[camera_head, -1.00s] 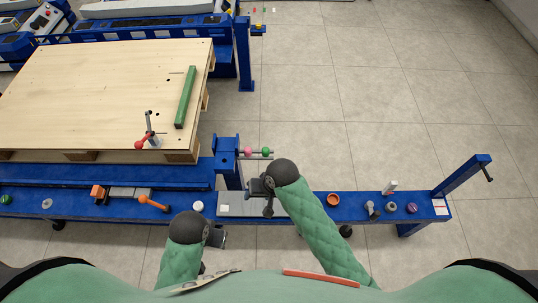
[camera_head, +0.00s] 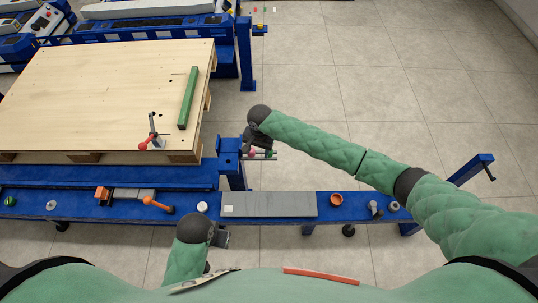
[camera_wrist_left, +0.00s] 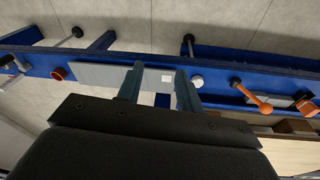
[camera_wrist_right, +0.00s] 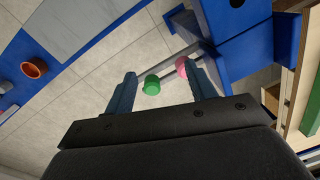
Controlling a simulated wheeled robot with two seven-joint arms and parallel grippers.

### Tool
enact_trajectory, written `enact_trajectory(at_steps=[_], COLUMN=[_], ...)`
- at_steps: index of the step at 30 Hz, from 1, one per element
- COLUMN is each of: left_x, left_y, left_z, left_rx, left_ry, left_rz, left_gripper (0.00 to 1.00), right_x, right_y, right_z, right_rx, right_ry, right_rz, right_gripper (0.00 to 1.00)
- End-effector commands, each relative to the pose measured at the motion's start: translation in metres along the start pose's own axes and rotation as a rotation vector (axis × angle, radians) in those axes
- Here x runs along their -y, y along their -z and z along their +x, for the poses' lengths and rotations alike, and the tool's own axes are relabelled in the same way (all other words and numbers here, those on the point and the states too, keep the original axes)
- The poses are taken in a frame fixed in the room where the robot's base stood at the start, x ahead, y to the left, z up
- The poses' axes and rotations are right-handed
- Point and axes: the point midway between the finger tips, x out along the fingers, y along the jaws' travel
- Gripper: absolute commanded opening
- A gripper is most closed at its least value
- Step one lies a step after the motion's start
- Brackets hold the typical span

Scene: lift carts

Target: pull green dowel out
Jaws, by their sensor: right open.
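The green dowel end (camera_wrist_right: 152,85) sticks out of a blue post (camera_wrist_right: 238,55) in the right wrist view, beside a pink dowel end (camera_wrist_right: 182,66). My right gripper (camera_wrist_right: 163,74) is open, and the green end shows between its fingers, apart from them in the picture. In the head view the right gripper (camera_head: 258,143) is at the post and partly covers the dowels; the green end (camera_head: 269,154) shows just beyond it. My left gripper (camera_head: 222,239) is low in front of the blue rail; in its wrist view its fingers (camera_wrist_left: 157,80) are apart and empty.
The blue rail (camera_head: 170,213) carries a grey plate (camera_head: 270,204), an orange ring (camera_head: 335,199) and an orange-handled tool (camera_head: 155,203). A wooden board (camera_head: 90,90) holding a green bar (camera_head: 187,98) lies left of the post. Open floor (camera_head: 340,90) lies to the right.

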Motion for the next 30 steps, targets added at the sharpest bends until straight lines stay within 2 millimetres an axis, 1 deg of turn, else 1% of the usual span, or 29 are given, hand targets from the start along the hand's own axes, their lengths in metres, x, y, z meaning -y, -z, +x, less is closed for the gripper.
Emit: enact_trajectory(at_steps=[1, 3, 6, 9, 11, 14, 16, 18, 23, 25, 29, 30], left_x=[0.001, 0.001, 0.001, 0.001, 0.001, 0.0, -0.001, -0.001, -0.001, 0.003, 0.006, 0.006], left_y=[0.001, 0.002, 0.003, 0.003, 0.004, 0.004, 0.004, 0.001, 0.0, 0.001, -0.001, -0.002], left_z=[0.002, 0.005, 0.006, 0.005, 0.005, 0.006, 0.01, 0.019, 0.03, 0.046, 0.067, 0.072], left_rx=[0.001, 0.002, 0.0, -0.004, -0.007, -0.011, -0.008, 0.002, 0.003, 0.005, 0.006, 0.007], left_ry=[0.001, 0.002, 0.002, 0.002, 0.001, 0.0, -0.001, -0.002, -0.001, 0.005, 0.008, 0.009], left_rz=[0.001, 0.001, 0.001, 0.001, 0.0, -0.001, -0.002, -0.003, -0.004, 0.0, 0.0, 0.0], left_gripper=[0.36, 0.36, 0.36, 0.36, 0.36, 0.36, 0.36, 0.36, 0.36, 0.36, 0.36, 0.36], right_x=[-0.005, -0.011, -0.018, -0.021, -0.022, -0.024, -0.024, -0.025, -0.026, -0.026, -0.028, -0.029], right_y=[0.017, 0.033, 0.049, 0.058, 0.06, 0.06, 0.061, 0.061, 0.062, 0.062, 0.064, 0.064], right_z=[-0.002, -0.003, -0.004, -0.005, -0.003, 0.005, 0.012, 0.018, 0.028, 0.034, 0.048, 0.054], right_rx=[-0.013, -0.021, -0.031, -0.037, -0.038, -0.037, -0.038, -0.038, -0.038, -0.038, -0.038, -0.038], right_ry=[-0.019, -0.039, -0.058, -0.067, -0.07, -0.073, -0.072, -0.072, -0.072, -0.071, -0.071, -0.072], right_rz=[0.029, 0.07, 0.111, 0.134, 0.141, 0.144, 0.143, 0.144, 0.142, 0.142, 0.141, 0.141], right_gripper=[0.56, 0.56, 0.56, 0.56, 0.56, 0.56, 0.56, 0.56, 0.56, 0.56, 0.56, 0.56])
